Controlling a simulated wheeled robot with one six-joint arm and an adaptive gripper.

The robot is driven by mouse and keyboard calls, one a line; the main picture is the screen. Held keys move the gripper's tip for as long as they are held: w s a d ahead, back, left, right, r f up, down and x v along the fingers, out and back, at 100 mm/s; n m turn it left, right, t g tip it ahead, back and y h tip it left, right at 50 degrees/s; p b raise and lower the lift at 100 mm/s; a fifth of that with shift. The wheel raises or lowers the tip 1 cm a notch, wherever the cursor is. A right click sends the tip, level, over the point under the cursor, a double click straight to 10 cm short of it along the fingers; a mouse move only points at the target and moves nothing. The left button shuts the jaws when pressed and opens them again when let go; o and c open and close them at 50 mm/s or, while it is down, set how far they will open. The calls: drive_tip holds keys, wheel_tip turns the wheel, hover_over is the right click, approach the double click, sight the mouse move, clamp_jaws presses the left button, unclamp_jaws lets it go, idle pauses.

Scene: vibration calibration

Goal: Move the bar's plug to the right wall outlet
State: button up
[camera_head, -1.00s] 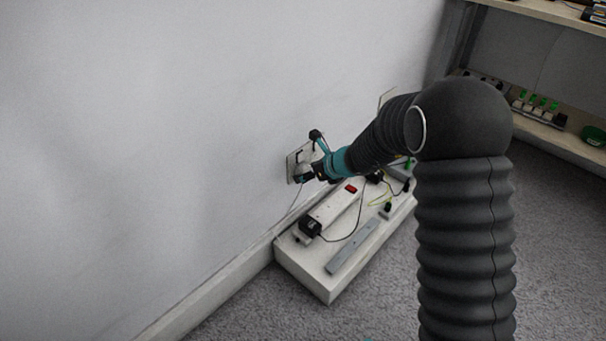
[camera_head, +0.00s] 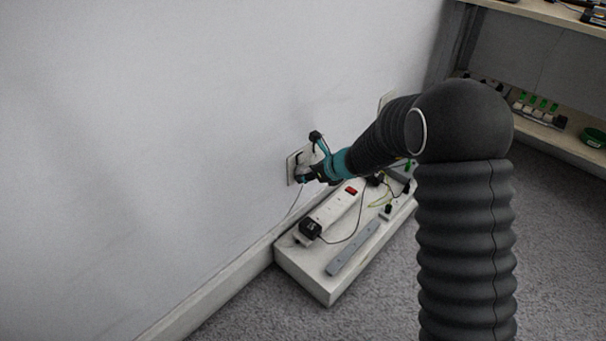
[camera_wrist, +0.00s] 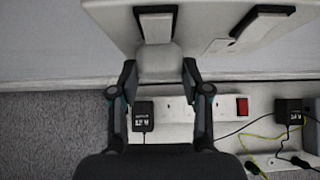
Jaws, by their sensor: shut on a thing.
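The white wall outlet plate (camera_head: 291,168) is on the wall at the left end of the low platform. In the wrist view the plate (camera_wrist: 205,18) fills the top, with a switch on its left half and another on its right. My gripper (camera_wrist: 159,82) is shut on a pale rounded plug (camera_wrist: 160,62) under the left half of the plate. Whether its pins are in the socket is hidden. In the head view my gripper (camera_head: 311,176) is close against the plate. The bar (camera_head: 333,204), a white power strip with a red switch, lies on the platform.
The white platform (camera_head: 305,281) stands along the wall and also holds a grey metal strip (camera_head: 353,248). A black adapter (camera_head: 310,229) sits on the bar's near end. Thin cables lie around it. Shelves (camera_head: 550,132) stand at the right. The carpet in front is clear.

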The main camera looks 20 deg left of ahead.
drive_tip(key=shift+s+d+b, duration=0.2)
drive_tip(key=shift+d+b, duration=0.2)
drive_tip(key=shift+d, duration=0.35)
idle(0.8)
idle(0.4)
drive_tip(key=shift+s+d, duration=0.35)
drive_tip(key=shift+d, duration=0.45)
drive_tip(key=shift+s+d, duration=0.35)
drive_tip(key=shift+d, duration=0.4)
drive_tip(key=w+p, duration=0.3)
drive_tip(key=w, duration=0.4)
drive_tip(key=shift+w+d+p, duration=0.15)
drive_tip(key=shift+w+p, duration=0.15)
drive_tip(key=shift+p, duration=0.1)
drive_tip(key=shift+w+a, duration=0.35)
drive_tip(key=shift+a, duration=0.45)
idle(2.6)
